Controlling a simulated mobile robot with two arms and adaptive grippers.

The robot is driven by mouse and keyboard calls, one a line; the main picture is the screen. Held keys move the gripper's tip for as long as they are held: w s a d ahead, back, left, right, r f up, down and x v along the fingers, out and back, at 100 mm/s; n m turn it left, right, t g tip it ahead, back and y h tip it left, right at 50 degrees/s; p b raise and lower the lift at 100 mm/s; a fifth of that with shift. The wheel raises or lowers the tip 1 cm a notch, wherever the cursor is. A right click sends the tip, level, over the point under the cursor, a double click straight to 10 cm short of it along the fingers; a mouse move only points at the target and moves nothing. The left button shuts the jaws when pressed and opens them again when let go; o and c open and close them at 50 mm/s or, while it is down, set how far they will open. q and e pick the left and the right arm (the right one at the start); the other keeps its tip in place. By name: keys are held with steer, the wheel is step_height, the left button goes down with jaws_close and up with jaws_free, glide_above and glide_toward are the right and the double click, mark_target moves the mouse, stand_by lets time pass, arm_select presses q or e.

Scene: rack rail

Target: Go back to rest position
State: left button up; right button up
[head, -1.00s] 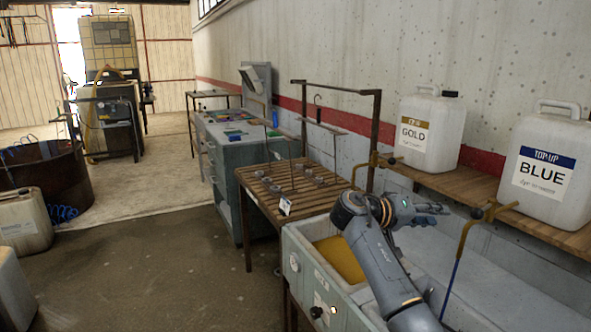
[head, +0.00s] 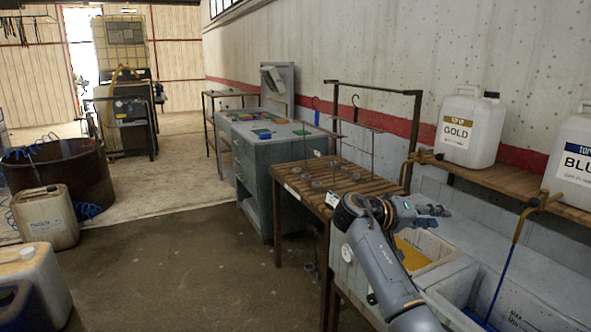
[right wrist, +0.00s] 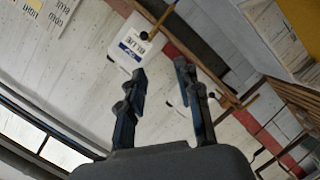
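My right gripper (head: 435,210) is at the end of my raised right arm, in front of the wall and above the tank side of the bench. In the right wrist view its two fingers (right wrist: 161,82) are spread apart with nothing held between them. My left gripper is in neither view. The metal rack with its rail (head: 374,89) stands at the back of the slatted wooden table (head: 315,177), left of my right gripper. A dark hook (head: 354,106) hangs from the rail.
A GOLD jug (head: 470,128) and a BLUE jug (head: 575,150) stand on the wooden shelf at right. A yellow-filled tank (head: 413,256) lies behind my right arm. A grey cabinet (head: 262,190) stands beyond the table. Open floor (head: 180,255) lies to the left.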

step_height(320, 180, down, 28)
steer(key=n+t+y, duration=0.2)
steer(key=n+y, duration=0.2)
steer(key=n, duration=0.2)
steer(key=s+a+f+n+g+y, duration=0.1)
steer(key=s+a+f+y, duration=0.1)
steer(key=s+f, duration=0.65)
steer(key=s+a+f+n+g+y, duration=0.1)
steer(key=s+f+y, duration=0.15)
steer(key=f, duration=1.15)
steer(key=s+a+f+g+y, duration=0.1)
steer(key=s+a+f+y, duration=0.2)
steer(key=s+f, duration=1.1)
steer(key=s+f+m+y, duration=0.1)
steer(key=s+f, duration=0.2)
steer(key=s, duration=0.9)
steer(key=s+a+f+g+y, duration=0.1)
steer(key=s+f, duration=0.3)
steer(key=s, duration=0.9)
steer(key=s+f+m+g+y, duration=0.1)
steer(key=s+f, duration=0.3)
steer(key=s, duration=0.8)
steer(key=shift+s+a+m, duration=0.15)
steer(key=shift+a+m, duration=0.05)
steer(key=shift+m, duration=0.1)
